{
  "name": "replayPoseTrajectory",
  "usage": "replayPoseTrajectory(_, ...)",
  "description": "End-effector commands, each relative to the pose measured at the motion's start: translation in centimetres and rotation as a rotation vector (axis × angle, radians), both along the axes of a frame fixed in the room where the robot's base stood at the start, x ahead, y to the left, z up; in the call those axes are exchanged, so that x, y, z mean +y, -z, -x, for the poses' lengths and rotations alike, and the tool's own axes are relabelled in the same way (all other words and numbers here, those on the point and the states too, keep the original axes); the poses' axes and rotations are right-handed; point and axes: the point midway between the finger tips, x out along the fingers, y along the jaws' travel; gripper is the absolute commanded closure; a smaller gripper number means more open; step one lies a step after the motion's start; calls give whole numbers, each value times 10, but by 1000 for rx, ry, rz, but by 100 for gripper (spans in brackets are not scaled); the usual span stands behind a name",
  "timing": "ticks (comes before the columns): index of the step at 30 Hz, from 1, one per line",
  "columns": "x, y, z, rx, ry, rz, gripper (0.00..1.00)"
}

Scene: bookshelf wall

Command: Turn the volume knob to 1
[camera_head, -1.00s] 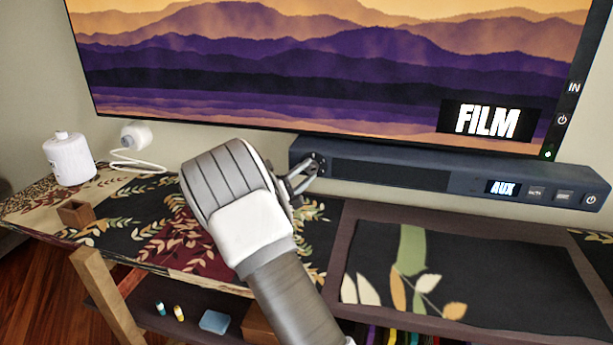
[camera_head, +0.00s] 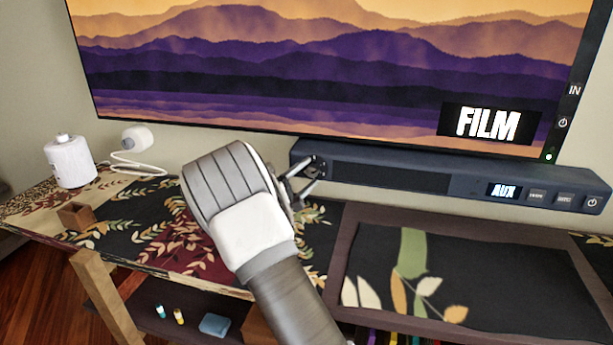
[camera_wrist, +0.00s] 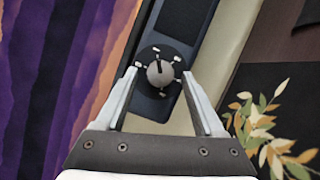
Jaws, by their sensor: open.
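The volume knob (camera_wrist: 160,73) is a small grey round knob with a dark pointer line, set on a black dial with white marks, in the wrist view. The dial sits at the left end of the dark soundbar (camera_head: 390,176). In the head view the dial (camera_head: 319,167) is partly hidden by my gripper (camera_head: 312,175). My gripper is open, and in the wrist view its two fingers (camera_wrist: 162,88) stand on either side of the knob, apart from it. The numbers on the dial are too small to read.
A large screen (camera_head: 330,70) showing "FILM" hangs just above the soundbar. The soundbar's display (camera_head: 503,191) reads "AUX", with buttons to its right. A white canister (camera_head: 70,163), a white device (camera_head: 137,138) with a cable and a small brown box (camera_head: 76,216) stand at the left.

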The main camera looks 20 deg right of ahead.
Motion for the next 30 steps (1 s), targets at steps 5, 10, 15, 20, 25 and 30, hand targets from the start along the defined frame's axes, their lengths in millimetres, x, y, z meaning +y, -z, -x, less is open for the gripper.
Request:
replayPoseTrajectory(5, 12, 0, 7, 1, -3, -1, 30)
replayPoseTrajectory(10, 41, 3, 26, 3, -5, 0, 30)
replayPoseTrajectory(15, 76, 8, 51, 3, -5, 0, 30)
replayPoseTrajectory(20, 107, 13, 72, 2, -5, 0, 30)
replayPoseTrajectory(25, 130, 16, 88, 0, -3, 0, 30)
replayPoseTrajectory(30, 141, 19, 97, 1, -1, 0, 30)
